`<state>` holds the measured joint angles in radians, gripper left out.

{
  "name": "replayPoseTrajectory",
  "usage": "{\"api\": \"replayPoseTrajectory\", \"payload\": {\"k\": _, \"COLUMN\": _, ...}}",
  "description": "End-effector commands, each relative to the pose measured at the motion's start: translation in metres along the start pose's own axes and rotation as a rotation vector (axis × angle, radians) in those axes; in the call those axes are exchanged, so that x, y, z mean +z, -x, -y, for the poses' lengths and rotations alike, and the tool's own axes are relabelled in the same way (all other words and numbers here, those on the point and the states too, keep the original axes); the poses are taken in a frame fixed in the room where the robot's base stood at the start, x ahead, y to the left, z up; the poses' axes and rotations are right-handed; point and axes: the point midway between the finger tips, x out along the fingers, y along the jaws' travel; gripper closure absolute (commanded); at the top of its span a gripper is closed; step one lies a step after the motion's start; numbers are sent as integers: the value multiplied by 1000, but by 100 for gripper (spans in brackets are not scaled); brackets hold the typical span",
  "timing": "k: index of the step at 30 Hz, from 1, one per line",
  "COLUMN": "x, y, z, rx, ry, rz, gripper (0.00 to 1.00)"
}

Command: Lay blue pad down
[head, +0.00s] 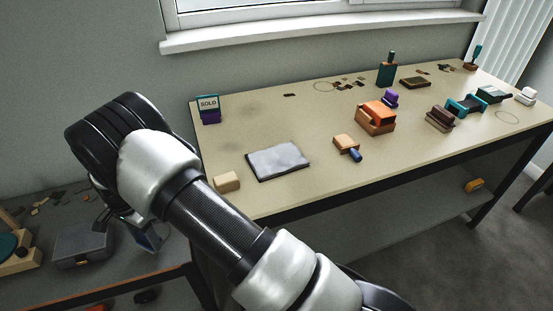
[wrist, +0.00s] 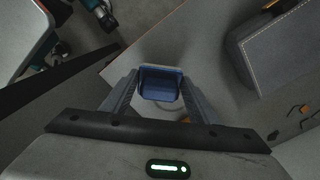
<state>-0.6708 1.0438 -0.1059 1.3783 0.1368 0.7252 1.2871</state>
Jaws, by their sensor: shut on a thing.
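My gripper (wrist: 160,88) is shut on the blue pad (wrist: 160,86), a small blue block with a paler rim, seen between the two fingers in the wrist view. Below it is a grey bench top (wrist: 215,30) with a faint ring mark partly hidden by the pad. In the head view my gripper (head: 148,238) hangs over the low grey bench (head: 120,284) at the left, mostly hidden by my arm. The pad is hard to make out there. I cannot tell how high it is above the surface.
A grey case (head: 82,245) lies on the low bench left of my gripper; it shows at the right in the wrist view (wrist: 285,45). A wooden piece with a teal disc (head: 10,247) stands further left. The beige table (head: 235,130) holds a grey sheet (head: 278,160) and several blocks.

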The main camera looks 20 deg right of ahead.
Motion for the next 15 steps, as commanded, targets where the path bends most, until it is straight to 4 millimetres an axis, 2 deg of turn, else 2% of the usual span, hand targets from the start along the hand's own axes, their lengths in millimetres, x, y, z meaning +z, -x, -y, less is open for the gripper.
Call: {"api": "replayPoseTrajectory", "payload": {"k": 15, "x": 0, "y": -17, "z": 0, "rx": 0, "ry": 0, "rz": 0, "gripper": 64}}
